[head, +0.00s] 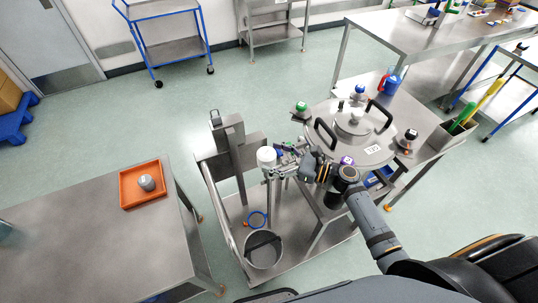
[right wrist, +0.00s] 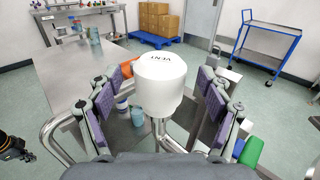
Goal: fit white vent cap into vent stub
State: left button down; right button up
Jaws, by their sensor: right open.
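The white vent cap (right wrist: 160,85), with VENT printed on its top, stands upright between my right gripper's fingers in the right wrist view. In the head view the cap (head: 266,156) is above the metal cart, at the top of a thin metal post. Whether it is seated on this post, and whether the post is the vent stub, I cannot tell. My right gripper (head: 283,157) is open. Its purple-padded fingers (right wrist: 165,82) stand on both sides of the cap, with gaps visible. My left gripper is not in view.
The cart (head: 290,262) has rails, a grey upright (head: 230,140) and a steel pot (head: 263,249). A large lidded vessel (head: 355,125) with black handles stands right of the gripper, ringed by small capped items. An orange tray (head: 143,199) holds a grey piece on the left table.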

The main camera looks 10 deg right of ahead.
aim_at(275, 158)
jog(key=shift+p+v, duration=0.3)
jog(key=shift+v, duration=2.05)
